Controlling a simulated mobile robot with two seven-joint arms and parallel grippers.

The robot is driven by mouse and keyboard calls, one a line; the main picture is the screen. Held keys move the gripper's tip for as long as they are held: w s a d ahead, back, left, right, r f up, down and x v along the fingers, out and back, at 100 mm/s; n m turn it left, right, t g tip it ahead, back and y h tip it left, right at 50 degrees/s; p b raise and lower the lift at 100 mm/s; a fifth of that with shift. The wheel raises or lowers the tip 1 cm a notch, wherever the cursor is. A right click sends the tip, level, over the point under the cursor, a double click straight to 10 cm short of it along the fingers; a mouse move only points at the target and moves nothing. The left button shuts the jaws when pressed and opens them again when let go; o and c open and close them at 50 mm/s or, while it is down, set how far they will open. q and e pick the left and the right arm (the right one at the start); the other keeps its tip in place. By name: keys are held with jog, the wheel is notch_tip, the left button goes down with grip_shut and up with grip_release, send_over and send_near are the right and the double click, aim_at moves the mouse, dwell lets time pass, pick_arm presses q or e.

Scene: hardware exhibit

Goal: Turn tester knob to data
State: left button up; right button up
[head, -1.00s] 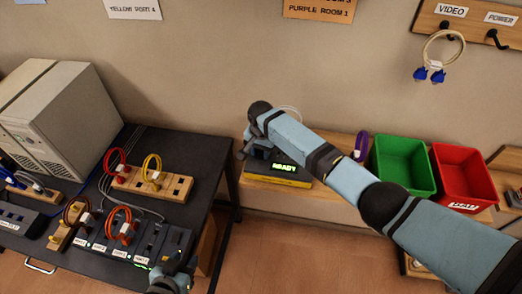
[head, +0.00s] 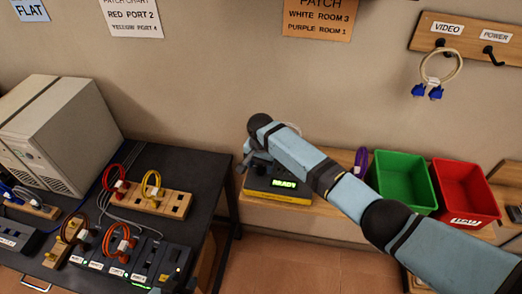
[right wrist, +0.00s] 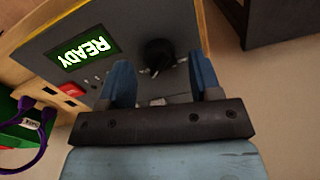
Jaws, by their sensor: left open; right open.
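The tester (head: 277,194) is a dark panel with a yellow edge and a green lit screen reading READY. It sits on the wooden shelf behind my right arm. In the right wrist view its panel (right wrist: 110,30) fills the upper middle, with the black round knob (right wrist: 158,54) right of the screen. My right gripper (right wrist: 162,76) is open, with a blue finger on each side of the knob in the picture; contact cannot be told. In the head view my right gripper (head: 248,160) is partly hidden at the tester. My left gripper (head: 188,286) barely shows at the bottom edge, open.
Green (head: 402,181) and red (head: 464,192) bins stand right of the tester. A purple cable (head: 361,161) lies beside the green bin. The dark table (head: 195,165) at left holds port blocks, cables and grey computer cases. Open floor (head: 265,265) lies between table and shelf.

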aim_at(261, 167)
notch_tip(261, 167, up, 12)
jog(key=b, duration=0.1)
jog(key=shift+r+b, duration=0.2)
jog(key=shift+b, duration=0.1)
jog(key=s+d+f+n+y, duration=0.1)
jog(key=s+d+f, duration=0.25)
jog(key=s, duration=0.25)
jog(key=s+d+f+n+t+y, duration=0.1)
jog(key=s+d+f, duration=0.1)
jog(key=s+f, duration=0.3)
jog(key=s+d+f+n+y, duration=0.1)
jog(key=s+d+f+n, duration=0.15)
jog(key=s, duration=0.45)
jog(key=s+d+r+n+t+h, duration=0.1)
jog(key=s+d+r, duration=0.1)
jog(key=s+d, duration=0.8)
jog(key=s+d+r+n+t+h, duration=0.1)
jog(key=s+d+r+t+h, duration=0.15)
jog(key=s+d, duration=0.75)
jog(key=w+a+f+t+y, duration=0.1)
jog(key=a+f+t, duration=0.2)
jog(key=f, duration=0.3)
jog(key=w+a+f+t+y, duration=0.2)
jog(key=a+f+t, duration=0.1)
jog(key=f, duration=0.4)
jog(key=shift+w+a+f+n, duration=0.25)
jog(key=shift+a+n, duration=0.2)
jog(key=shift+a, duration=0.4)
